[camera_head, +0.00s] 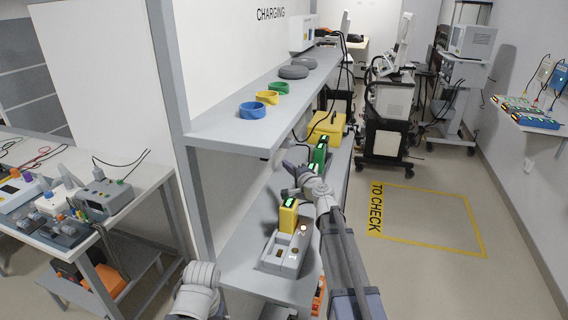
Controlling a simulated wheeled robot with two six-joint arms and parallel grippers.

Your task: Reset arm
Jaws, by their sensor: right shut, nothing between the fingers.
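My right arm reaches up from the bottom centre over the lower shelf. Its gripper (290,168) is shut and empty, above the lower shelf (243,243) and below the upper shelf. A yellow battery-like block (288,216) stands upright in a grey charger dock (284,254), nearer than the gripper. A green block (320,151) stands in another dock behind the gripper, partly hidden by my wrist. A grey part of my left arm shows at the bottom left of centre; its gripper is out of view.
The upper shelf (221,123) holds blue (252,110), yellow and green rings and grey discs. A yellow case (328,127) lies farther back on the lower shelf. A bench (143,184) with devices stands left. The taped floor area (428,218) marked TO CHECK is clear.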

